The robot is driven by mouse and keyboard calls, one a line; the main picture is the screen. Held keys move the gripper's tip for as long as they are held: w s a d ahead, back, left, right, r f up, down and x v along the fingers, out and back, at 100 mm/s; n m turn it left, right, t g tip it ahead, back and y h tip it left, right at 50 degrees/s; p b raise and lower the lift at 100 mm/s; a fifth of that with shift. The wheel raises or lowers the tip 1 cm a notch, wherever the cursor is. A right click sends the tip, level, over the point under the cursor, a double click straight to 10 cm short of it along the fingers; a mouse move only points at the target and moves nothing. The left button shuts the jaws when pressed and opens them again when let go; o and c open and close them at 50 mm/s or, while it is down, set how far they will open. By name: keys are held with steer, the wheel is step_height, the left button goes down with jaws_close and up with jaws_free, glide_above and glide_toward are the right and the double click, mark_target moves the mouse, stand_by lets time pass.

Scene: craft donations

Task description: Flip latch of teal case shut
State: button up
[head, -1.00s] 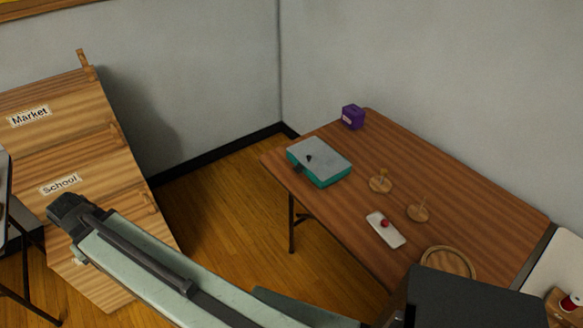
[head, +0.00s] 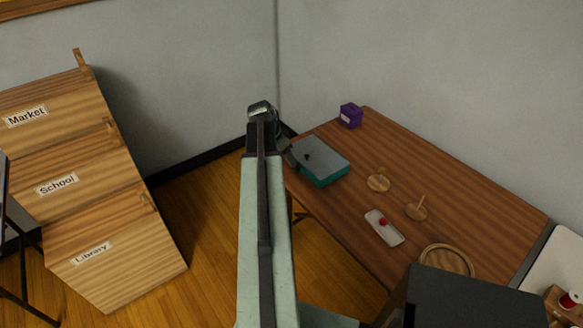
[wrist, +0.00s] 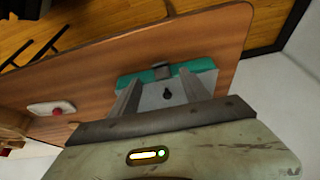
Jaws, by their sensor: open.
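The teal case (head: 322,163) lies on the wooden table near its left edge, with its grey lid down. In the wrist view the teal case (wrist: 207,65) shows a small grey latch (wrist: 162,71) at the middle of its teal edge; I cannot tell how far it is turned. A dark knob-like piece (wrist: 167,94) is on the lid. My gripper (wrist: 160,84) is open and empty, its two fingers showing over the case on either side of the knob. In the head view my gripper (head: 287,155) is beside the case's left end, and the latch is hidden there.
The wooden table (head: 460,205) also holds a purple box (head: 350,115), two wooden stands (head: 378,182) (head: 416,208), a white tray with a red piece (head: 384,228) and a round wooden tray (head: 447,260). Labelled wooden bins (head: 95,200) stand at left. Walls are behind the table.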

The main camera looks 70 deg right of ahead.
mark_target(293, 169)
steer(key=b+x, duration=0.6)
steer(key=x, duration=0.1)
steer(key=shift+f, duration=0.35)
steer(key=shift+r, duration=0.15)
jaws_close()
